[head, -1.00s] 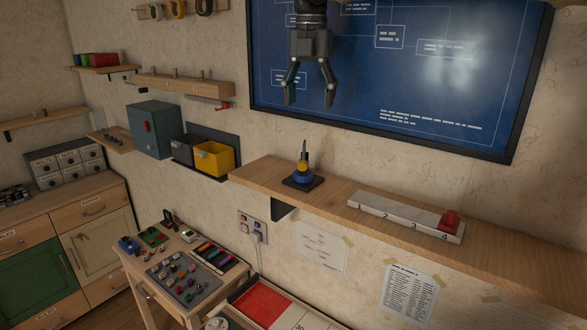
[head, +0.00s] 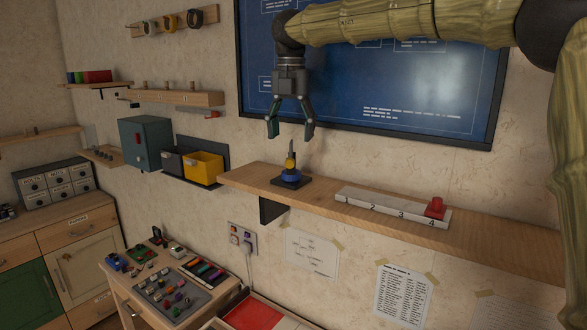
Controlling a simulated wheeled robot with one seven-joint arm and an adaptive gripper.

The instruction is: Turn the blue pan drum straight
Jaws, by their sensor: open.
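The blue pan drum (head: 291,177) is the low round base of a small device on a dark square plate, near the left end of the wooden shelf. A yellow part and a thin dark upright piece (head: 291,157) stand on top of it. Which way the drum is turned is too small to tell. My gripper (head: 290,133) hangs above the device, pointing down, fingers apart and empty. Its fingertips are a little above the top of the upright piece and not touching it in this view.
The wooden shelf (head: 480,238) also bears a white numbered block (head: 380,207) with a red piece (head: 435,208) at its right end. A yellow bin (head: 204,168) hangs on the wall left of the shelf. The blue board (head: 350,95) is behind my arm.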

